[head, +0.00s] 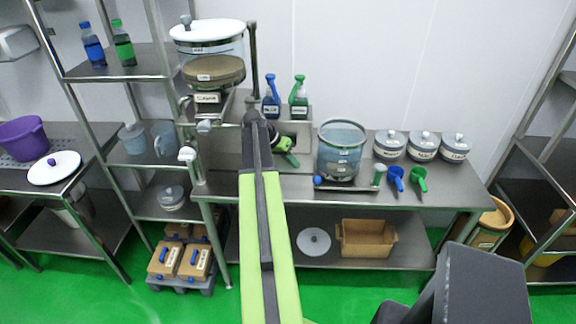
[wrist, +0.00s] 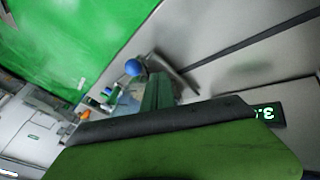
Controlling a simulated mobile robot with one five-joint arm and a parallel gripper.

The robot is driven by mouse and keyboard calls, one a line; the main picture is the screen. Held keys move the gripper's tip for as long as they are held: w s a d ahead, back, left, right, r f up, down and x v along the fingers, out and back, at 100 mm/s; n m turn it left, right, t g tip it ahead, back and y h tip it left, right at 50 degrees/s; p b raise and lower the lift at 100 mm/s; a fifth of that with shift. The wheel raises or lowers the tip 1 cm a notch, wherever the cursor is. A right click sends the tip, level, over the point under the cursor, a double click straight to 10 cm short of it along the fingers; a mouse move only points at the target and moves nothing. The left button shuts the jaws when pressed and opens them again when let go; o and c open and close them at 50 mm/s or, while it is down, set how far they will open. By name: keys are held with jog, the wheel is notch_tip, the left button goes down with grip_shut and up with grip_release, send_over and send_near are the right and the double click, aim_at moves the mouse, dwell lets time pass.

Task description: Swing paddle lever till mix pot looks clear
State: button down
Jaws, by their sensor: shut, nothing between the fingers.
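A tall clear pot (head: 209,48) with a white lid stands on a metal stand at the left end of the bench. A cloudy brown band shows in its lower part, and its label is too small to read surely. A dark upright lever (head: 253,55) stands along the pot's right side. My gripper (head: 254,117) is shut and empty, reaching up to the lever's lower end. I cannot tell whether it touches the lever. In the wrist view, a blue ball (wrist: 133,67) on a dark bar shows beyond the green finger body.
A clear bluish vessel (head: 341,150) and several lidded jars (head: 422,146) stand further right on the bench (head: 300,184). Shelving (head: 140,62) closes the left side. The green floor in front is open.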

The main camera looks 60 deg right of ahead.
aim_at(319, 181)
jog(key=s+f+b, duration=0.1)
jog(key=s+f, duration=0.2)
jog(key=s, duration=0.2)
jog(key=shift+s+d+b, duration=0.15)
jog(key=shift+d+b, duration=0.2)
jog(key=shift+f, duration=0.1)
